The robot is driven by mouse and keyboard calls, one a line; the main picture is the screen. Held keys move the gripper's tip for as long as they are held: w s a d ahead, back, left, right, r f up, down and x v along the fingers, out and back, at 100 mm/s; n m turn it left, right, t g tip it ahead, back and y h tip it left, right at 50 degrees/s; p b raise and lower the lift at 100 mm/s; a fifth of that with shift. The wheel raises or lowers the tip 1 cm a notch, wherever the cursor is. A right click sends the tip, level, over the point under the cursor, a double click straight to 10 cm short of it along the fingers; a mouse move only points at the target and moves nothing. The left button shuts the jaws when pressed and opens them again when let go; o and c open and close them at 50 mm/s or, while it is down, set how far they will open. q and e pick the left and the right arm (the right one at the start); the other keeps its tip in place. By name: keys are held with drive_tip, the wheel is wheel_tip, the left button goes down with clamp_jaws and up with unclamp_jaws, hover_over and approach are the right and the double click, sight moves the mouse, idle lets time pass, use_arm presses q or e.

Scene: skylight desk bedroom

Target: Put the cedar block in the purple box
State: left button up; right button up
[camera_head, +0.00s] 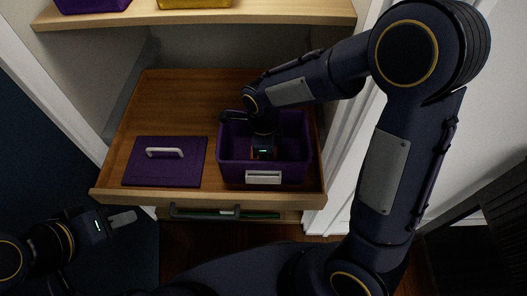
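The purple box (296,175) stands open in the right part of a pulled-out wooden drawer, with a white label holder on its front. My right gripper (263,153) points down inside the box. A small reddish-brown patch shows beside its tip. It may be the cedar block, but it is mostly hidden, and I cannot tell whether the fingers hold it. No cedar block shows clearly anywhere else. My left gripper (122,218) is at the lower left, in front of the drawer and away from the box. Only one grey finger shows clearly, so its opening is unclear.
A flat purple lid (135,174) with a white handle lies left of the box in the drawer (170,100). A shelf (270,12) above carries a purple and a yellow container. White trim stands close on the right.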

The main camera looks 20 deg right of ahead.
drive_tip(key=shift+f, duration=0.15)
drive_tip(key=o, duration=1)
drive_tip(key=shift+c, duration=0.2)
drive_tip(key=shift+r, duration=0.55)
wheel_tip(320, 180, up, 11)
drive_tip(key=p, duration=0.4)
drive_tip(key=shift+r, duration=0.2)
